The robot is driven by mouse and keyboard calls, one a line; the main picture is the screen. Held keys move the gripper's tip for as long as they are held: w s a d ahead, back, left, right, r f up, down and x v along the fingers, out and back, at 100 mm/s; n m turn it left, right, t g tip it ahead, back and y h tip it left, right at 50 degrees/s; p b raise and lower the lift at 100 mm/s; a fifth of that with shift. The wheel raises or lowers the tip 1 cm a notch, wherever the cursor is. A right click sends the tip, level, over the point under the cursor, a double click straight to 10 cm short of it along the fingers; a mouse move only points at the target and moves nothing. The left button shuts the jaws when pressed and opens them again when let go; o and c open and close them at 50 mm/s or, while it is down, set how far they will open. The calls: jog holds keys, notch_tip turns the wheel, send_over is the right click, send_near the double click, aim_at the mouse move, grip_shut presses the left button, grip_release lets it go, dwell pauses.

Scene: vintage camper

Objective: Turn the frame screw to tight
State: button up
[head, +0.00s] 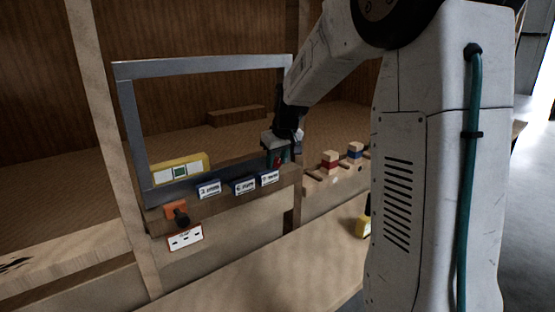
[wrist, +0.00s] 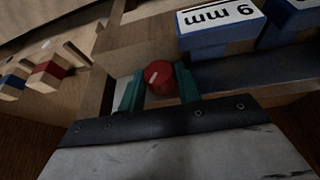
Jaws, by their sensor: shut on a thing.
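The frame screw is a round red knob with a white mark (wrist: 159,77), at the right end of the wooden ledge. The two teal fingers of my gripper (wrist: 160,88) are shut on it, one on each side. In the head view my gripper (head: 278,158) reaches down to the lower right corner of the grey metal frame (head: 130,120), with a bit of red showing between the fingers. The white mark points obliquely in the wrist view. The scale for loose or tight around the knob is not visible.
Several blue blocks with white labels (head: 208,190) line the ledge left of my gripper. An orange piece with a black knob (head: 180,214) is at its left end, above a white label plate (head: 185,239). A yellow box (head: 180,168) stands behind. Red-banded (head: 330,163) and blue-banded blocks (head: 355,151) stand right.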

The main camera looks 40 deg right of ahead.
jog(key=shift+d+m+y, duration=0.25)
jog(key=shift+m+y, duration=0.05)
jog(key=shift+y, duration=0.6)
jog(key=shift+d+y, duration=0.1)
jog(key=shift+y, duration=1.1)
jog(key=o, duration=1)
jog(key=shift+r, duration=0.1)
jog(key=v, duration=0.7)
jog(key=shift+s+d+r, duration=0.1)
jog(key=shift+d+r, duration=0.05)
jog(key=shift+r, duration=0.15)
